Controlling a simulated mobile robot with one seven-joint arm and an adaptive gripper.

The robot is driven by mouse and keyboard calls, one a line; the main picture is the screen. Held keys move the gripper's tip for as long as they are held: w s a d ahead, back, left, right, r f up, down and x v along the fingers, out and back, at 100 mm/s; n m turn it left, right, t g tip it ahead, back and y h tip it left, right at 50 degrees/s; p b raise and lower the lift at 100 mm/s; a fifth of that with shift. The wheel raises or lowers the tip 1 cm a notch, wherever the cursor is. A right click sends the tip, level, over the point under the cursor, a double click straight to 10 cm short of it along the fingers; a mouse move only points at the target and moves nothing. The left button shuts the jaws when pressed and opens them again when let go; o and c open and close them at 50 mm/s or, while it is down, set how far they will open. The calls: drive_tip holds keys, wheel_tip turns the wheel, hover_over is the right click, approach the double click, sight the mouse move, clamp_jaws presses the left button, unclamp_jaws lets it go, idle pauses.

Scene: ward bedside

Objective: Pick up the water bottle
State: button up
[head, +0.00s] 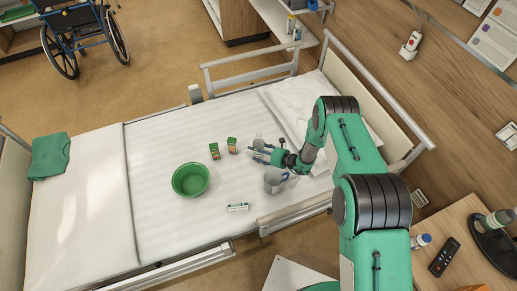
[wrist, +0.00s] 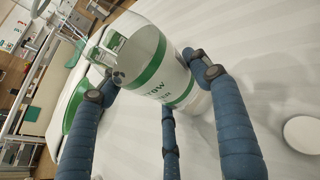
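The water bottle (head: 258,141) stands on the bed, clear with a pale label, right of two small cartons. My gripper (head: 257,153) is at the bottle, reaching in from the right and hiding part of it. In the wrist view, a cylinder with a white label, green bands and a grey clear end, which looks like the bottle (wrist: 146,55), is between the blue fingers of my gripper (wrist: 154,72). The fingertips bend in close to its sides. Whether they press on it is not clear.
A grey mug (head: 273,183) stands just below my gripper. Two cartons (head: 214,151) (head: 232,145), a green bowl (head: 190,179) and a small white box (head: 237,207) are on the bed. The pillow (head: 292,100) and bed rail (head: 250,75) lie beyond the bottle.

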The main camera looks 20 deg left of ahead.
sight(258, 140)
drive_tip(key=c, duration=0.6)
drive_tip(key=shift+r, duration=0.25)
drive_tip(key=shift+r+p, duration=0.8)
drive_tip(key=shift+r, duration=3.8)
drive_tip(key=shift+r, duration=0.15)
